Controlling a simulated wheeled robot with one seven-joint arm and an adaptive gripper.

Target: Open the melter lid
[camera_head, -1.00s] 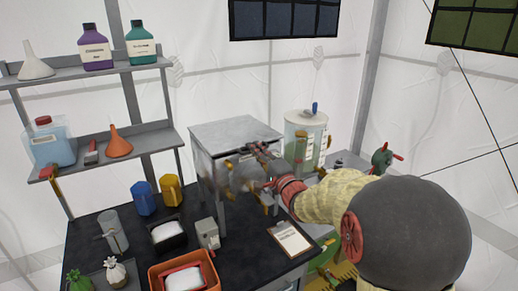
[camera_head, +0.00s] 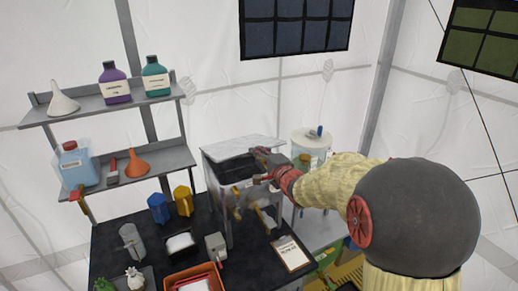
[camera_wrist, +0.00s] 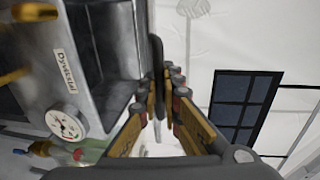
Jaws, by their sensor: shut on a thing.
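The melter (camera_head: 222,205) is a grey metal box on the dark bench; its gauge and label show in the wrist view (camera_wrist: 100,65). Its pale lid (camera_head: 238,147) is partly raised, tilted up toward the back, and the dark inside (camera_head: 232,168) shows below it. My gripper (camera_head: 262,166) is at the right side of the opening. In the wrist view my gripper (camera_wrist: 163,95) is shut on a dark, narrow edge (camera_wrist: 156,52), seemingly the lid's. The exact contact is partly hidden by the fingers.
A white cylindrical tank (camera_head: 310,148) stands close behind my arm. A clipboard (camera_head: 290,252) and an orange bin (camera_head: 193,279) lie in front of the melter. Shelves (camera_head: 140,170) with bottles and funnels stand to the left.

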